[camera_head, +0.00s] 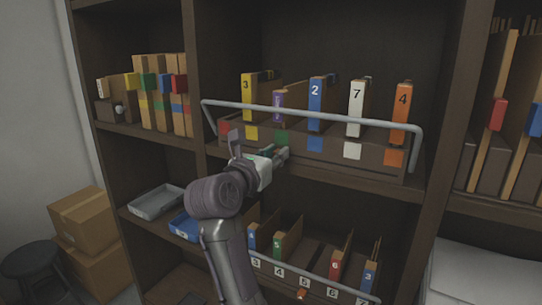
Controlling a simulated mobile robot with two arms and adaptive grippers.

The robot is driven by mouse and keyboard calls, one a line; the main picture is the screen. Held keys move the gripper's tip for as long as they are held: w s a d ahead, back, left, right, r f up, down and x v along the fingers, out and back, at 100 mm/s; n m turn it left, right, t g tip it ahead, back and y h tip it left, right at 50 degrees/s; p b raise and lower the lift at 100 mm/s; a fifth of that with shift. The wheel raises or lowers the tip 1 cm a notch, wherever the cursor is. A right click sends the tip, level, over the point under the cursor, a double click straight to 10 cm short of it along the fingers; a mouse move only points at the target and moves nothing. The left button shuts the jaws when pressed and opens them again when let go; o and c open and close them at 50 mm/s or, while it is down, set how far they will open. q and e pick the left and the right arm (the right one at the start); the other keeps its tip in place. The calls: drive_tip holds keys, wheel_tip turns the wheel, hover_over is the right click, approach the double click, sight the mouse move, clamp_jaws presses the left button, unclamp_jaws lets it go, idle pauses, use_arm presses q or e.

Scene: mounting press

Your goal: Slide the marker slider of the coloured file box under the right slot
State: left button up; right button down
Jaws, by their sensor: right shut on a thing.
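The coloured file box (325,148) stands on the upper middle shelf. Its front carries red, yellow, green, blue, white and orange squares in a row. Upright files stand in it: yellow 3 (247,97), a purple one (278,105), blue 2 (315,104), white 7 (355,108) and orange 4 (401,113). My right gripper (283,153) is at the box's lower front edge, just below the green square. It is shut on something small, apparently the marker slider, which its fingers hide. My left gripper is not in view.
A grey bar (310,112) runs across the box's front. Below stands a numbered file box (320,272) with an orange slider (302,294). Grey (157,202) and blue (186,226) trays lie at the lower left. Shelf uprights flank the bay.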

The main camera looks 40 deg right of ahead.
drive_tip(key=shift+w, duration=0.1)
drive_tip(key=c, duration=1)
unclamp_jaws()
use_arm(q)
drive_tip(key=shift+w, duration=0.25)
use_arm(e)
drive_tip(key=v, duration=0.7)
drive_tip(key=shift+a, duration=0.25)
